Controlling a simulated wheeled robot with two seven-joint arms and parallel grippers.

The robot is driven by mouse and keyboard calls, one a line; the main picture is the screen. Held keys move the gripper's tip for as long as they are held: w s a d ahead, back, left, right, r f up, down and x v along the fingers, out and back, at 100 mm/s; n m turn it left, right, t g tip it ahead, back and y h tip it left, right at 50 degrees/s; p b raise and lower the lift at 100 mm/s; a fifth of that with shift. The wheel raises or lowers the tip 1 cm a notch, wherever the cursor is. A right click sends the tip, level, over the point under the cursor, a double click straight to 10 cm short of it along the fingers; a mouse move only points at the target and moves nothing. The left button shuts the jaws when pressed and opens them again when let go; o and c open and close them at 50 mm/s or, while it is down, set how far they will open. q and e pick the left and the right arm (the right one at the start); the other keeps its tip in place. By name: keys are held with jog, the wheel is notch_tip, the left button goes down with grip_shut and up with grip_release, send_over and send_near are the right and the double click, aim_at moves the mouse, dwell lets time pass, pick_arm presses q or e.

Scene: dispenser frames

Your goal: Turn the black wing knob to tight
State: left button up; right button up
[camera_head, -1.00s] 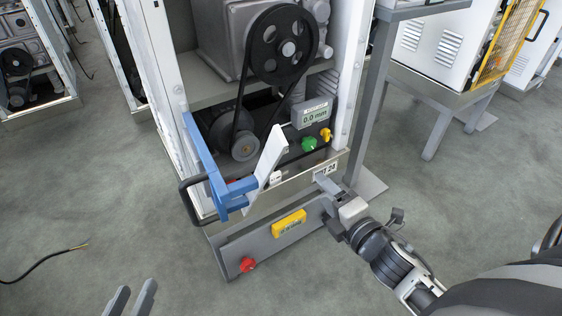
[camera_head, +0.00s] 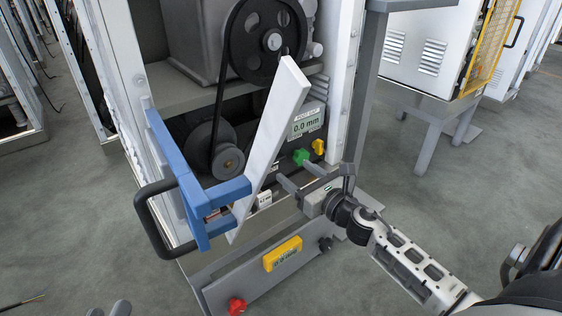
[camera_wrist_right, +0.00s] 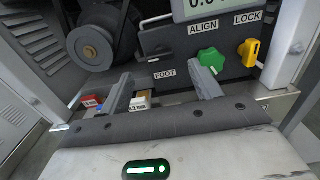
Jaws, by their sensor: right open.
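A dark knob (camera_head: 326,244), likely the black wing knob, sits at the right end of the low grey panel. It is small here, and I cannot read its setting. My right gripper (camera_head: 294,172) is open and empty above it, fingers pointing at the cabinet's control strip. The green knob (camera_wrist_right: 211,59) is just beyond the right fingertip, with the yellow LOCK knob (camera_wrist_right: 249,51) further right.
A blue bracket (camera_head: 185,165) with a black handle (camera_head: 152,210) and a slanted white plate (camera_head: 272,140) stands left of my right gripper. The low panel also bears a yellow box (camera_head: 282,254) and a red knob (camera_head: 237,305).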

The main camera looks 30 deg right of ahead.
aim_at(280, 160)
jog(key=w, duration=0.7)
jog(key=shift+a, duration=0.25)
jog(key=c, duration=1)
